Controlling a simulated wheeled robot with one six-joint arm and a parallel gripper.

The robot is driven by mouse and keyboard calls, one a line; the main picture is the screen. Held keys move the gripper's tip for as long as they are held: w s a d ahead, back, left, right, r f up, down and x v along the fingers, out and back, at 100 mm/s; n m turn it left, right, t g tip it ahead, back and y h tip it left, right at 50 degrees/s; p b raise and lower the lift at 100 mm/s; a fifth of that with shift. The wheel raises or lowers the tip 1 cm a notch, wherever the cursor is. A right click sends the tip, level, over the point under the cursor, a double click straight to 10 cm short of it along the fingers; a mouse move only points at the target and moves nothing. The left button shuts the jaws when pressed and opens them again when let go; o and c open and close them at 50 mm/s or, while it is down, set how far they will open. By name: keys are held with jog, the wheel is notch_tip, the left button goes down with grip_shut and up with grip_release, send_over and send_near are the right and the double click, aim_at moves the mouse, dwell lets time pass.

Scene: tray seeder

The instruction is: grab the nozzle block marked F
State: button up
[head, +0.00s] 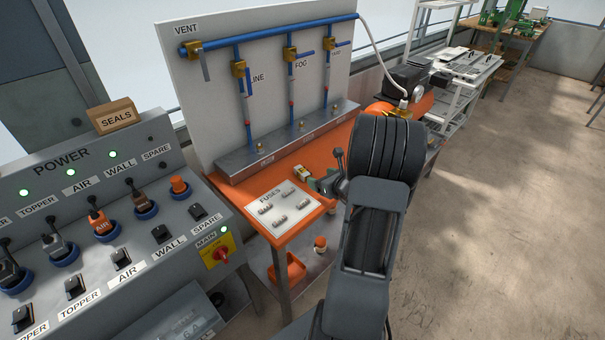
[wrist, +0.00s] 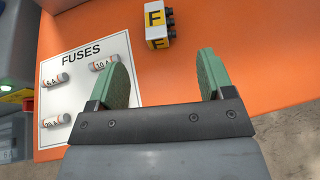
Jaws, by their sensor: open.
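The nozzle block marked F (wrist: 158,30) lies on the orange tabletop, ahead of my gripper in the wrist view. It is small, with yellow faces bearing a black F and dark and grey parts on its right side. In the head view, the block (head: 301,171) is a small yellow and pale piece just left of my gripper (head: 324,183). In the wrist view, my gripper (wrist: 164,70) has its two green fingers spread wide, with only orange surface between them. The block is beyond the fingertips, not touching them.
A white FUSES card (head: 283,207) with several fuses lies beside the block; the card (wrist: 86,85) is left of my gripper in the wrist view. A grey manifold (head: 290,140) with blue pipes stands behind. The POWER panel (head: 100,215) is at left. Orange tabletop right of the block is clear.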

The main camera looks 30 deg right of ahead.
aim_at(303, 170)
jog(key=x, duration=0.4)
jog(key=shift+w+f, duration=0.1)
jog(key=shift+w, duration=0.25)
jog(key=shift+p+x, duration=0.8)
jog(key=shift+x, duration=2.05)
jog(key=shift+a, duration=0.1)
jog(key=shift+r, duration=0.2)
jog(key=shift+c, duration=0.3)
jog(key=c, duration=1)
